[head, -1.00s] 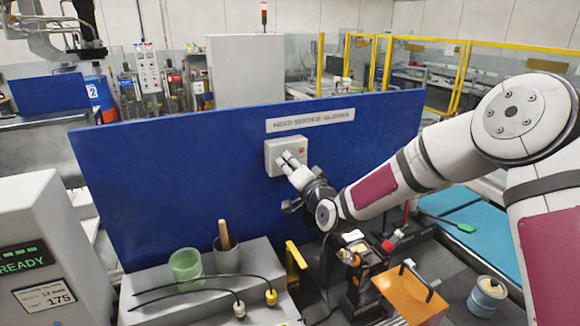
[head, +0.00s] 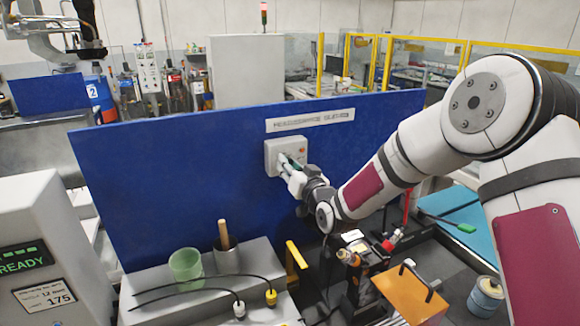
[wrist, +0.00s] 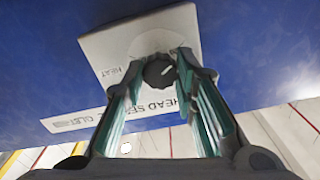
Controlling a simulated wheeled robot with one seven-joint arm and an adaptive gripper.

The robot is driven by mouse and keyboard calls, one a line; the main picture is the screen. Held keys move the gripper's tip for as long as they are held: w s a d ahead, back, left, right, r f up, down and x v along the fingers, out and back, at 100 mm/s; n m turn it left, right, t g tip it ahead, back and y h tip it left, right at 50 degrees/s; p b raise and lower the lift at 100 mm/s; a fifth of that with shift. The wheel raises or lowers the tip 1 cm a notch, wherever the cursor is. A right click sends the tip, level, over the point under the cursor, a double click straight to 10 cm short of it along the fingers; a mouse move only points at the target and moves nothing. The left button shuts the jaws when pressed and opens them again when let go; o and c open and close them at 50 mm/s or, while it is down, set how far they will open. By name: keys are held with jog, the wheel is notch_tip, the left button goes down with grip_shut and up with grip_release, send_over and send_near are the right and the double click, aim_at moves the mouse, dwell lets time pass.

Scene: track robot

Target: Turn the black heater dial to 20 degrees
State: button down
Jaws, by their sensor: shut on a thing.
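The black heater dial (wrist: 157,74) is a round knob with a white pointer mark, on a pale control box (wrist: 112,48) fixed to a blue panel. Its degree markings are too small to read. My gripper (wrist: 158,68) is shut on the dial, with one finger on each side of it. In the head view my gripper (head: 286,164) reaches the front of the control box (head: 271,149) and hides the dial there. A small orange-red spot (head: 302,150) shows on the box's right side.
The blue panel (head: 180,180) stands upright behind the bench, with a white label strip (head: 310,120) above the box. The READY machine (head: 40,240) stands at left.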

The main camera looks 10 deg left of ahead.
jog(key=shift+a+f, duration=0.1)
dwell(0.3)
jog(key=c, duration=1.3)
grip_release()
jog(key=v, duration=1.2)
